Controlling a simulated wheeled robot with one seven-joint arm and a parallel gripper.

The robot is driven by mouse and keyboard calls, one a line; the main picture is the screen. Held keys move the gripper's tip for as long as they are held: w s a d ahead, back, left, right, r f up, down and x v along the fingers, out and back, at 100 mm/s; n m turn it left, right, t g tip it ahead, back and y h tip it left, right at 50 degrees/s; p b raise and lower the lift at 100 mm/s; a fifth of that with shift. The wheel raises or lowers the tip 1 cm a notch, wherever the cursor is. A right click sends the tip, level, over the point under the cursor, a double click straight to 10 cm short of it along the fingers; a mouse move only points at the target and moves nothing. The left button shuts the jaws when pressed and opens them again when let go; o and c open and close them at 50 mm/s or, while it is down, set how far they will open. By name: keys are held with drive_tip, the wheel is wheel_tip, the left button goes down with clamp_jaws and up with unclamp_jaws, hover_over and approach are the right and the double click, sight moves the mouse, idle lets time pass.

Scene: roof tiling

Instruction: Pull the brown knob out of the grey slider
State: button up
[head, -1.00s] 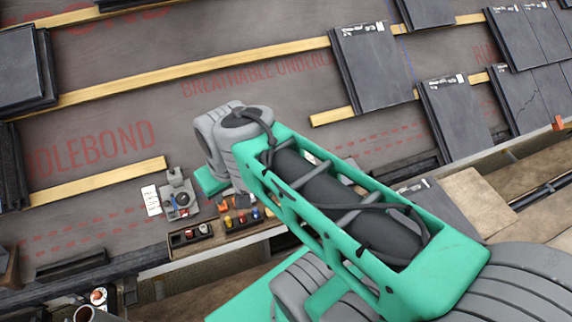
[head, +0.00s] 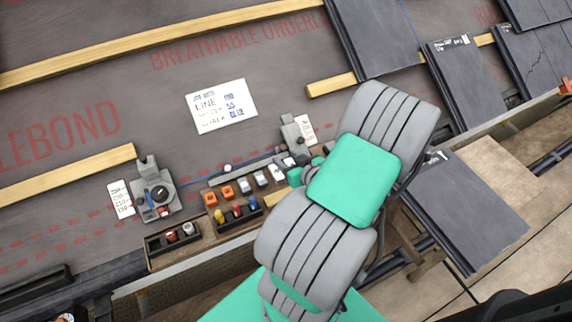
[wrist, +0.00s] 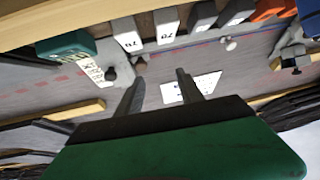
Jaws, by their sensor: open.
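My gripper (wrist: 158,76) is open and empty in the wrist view, its two fingers apart over the grey underlay. In the head view my arm hides it. Another grey device (head: 154,191) with a dark dial stands farther left. I cannot tell which grey part is the slider.
Several grey numbered blocks (wrist: 166,27) and orange blocks (head: 228,191) line a wooden shelf. A dark tray (head: 238,212) holds coloured pieces. A thin rail with a white knob (head: 227,168) runs behind. A printed sheet (head: 221,106) lies on open underlay. Slates (head: 372,52) are stacked right.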

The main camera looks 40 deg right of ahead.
sight(284, 148)
drive_tip(key=shift+s+d+f+m+h, duration=0.3)
drive_tip(key=shift+s+d+f, duration=0.1)
drive_tip(key=shift+d, duration=0.15)
drive_tip(key=shift+s+d+f+m+h, duration=0.25)
drive_tip(key=shift+s+d+h, duration=0.1)
drive_tip(key=shift+d, duration=0.15)
drive_tip(key=shift+w+d+h, duration=0.1)
drive_tip(key=shift+d+h, duration=0.15)
drive_tip(key=shift+d, duration=0.05)
drive_tip(key=b+x, duration=0.1)
drive_tip(key=x, duration=0.6)
drive_tip(key=shift+w+r, duration=0.1)
drive_tip(key=shift+w, duration=0.1)
drive_tip(key=shift+c, duration=0.3)
clamp_jaws()
